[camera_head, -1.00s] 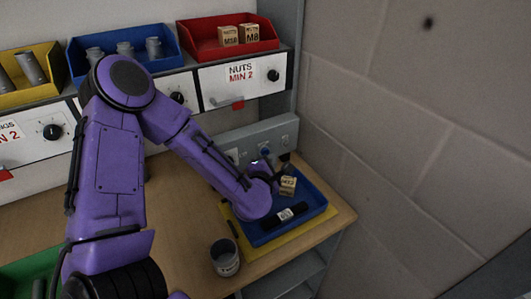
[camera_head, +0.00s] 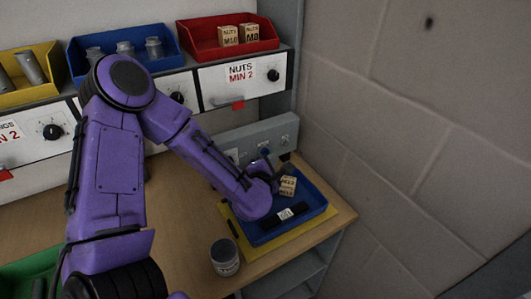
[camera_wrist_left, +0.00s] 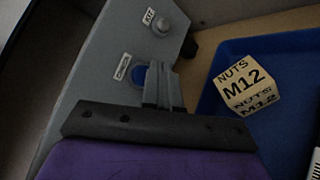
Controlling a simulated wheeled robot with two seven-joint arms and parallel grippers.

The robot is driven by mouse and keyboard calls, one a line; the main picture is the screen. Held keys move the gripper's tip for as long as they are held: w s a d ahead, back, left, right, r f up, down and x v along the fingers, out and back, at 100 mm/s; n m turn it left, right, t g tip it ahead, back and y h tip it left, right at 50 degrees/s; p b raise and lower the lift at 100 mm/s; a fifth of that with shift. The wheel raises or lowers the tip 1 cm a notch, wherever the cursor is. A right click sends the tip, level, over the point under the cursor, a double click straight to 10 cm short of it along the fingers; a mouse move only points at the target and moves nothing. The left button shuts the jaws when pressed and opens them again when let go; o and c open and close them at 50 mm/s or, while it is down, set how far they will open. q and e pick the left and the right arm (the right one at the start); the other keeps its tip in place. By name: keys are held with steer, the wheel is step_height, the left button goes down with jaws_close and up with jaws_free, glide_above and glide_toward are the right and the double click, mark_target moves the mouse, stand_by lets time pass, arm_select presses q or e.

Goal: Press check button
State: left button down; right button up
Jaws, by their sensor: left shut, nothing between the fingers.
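A blue round button (camera_wrist_left: 139,75) is set in a sloped grey panel (camera_wrist_left: 98,88), beside a small label whose blurred text may read CHECK. In the head view the button (camera_head: 265,152) shows as a small blue spot on the grey panel (camera_head: 282,131). My left gripper (camera_wrist_left: 161,75) is shut and empty. Its fingertips are right at the button and cover its right part in the wrist view; I cannot tell whether they touch it. In the head view the left gripper (camera_head: 263,162) is small and dark above the blue tray's far left corner. My right gripper is not in view.
A blue tray (camera_head: 311,219) on a yellow mat holds nut boxes (camera_head: 287,186) and a dark labelled item (camera_head: 285,214). A grey knob (camera_wrist_left: 161,27) sits farther along the panel. A can (camera_head: 225,257) stands in front. Red, blue and yellow bins line the shelf. A wall stands right.

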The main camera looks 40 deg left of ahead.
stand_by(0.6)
arm_select(q)
steer(key=shift+w+a, duration=0.1)
steer(key=shift+a, duration=0.35)
steer(key=shift+w+a, duration=0.2)
steer(key=shift+a, duration=0.15)
stand_by(0.5)
steer(key=shift+d, duration=0.1)
steer(key=shift+s+d, duration=0.35)
steer(key=shift+d, duration=0.35)
steer(key=shift+s+d+b, duration=0.3)
steer(key=shift+d, duration=0.45)
steer(key=shift+s+d+b, duration=0.25)
steer(key=shift+s+d, duration=0.1)
steer(key=shift+d, duration=0.45)
steer(key=shift+s+d+b, duration=0.3)
steer(key=shift+d, duration=0.45)
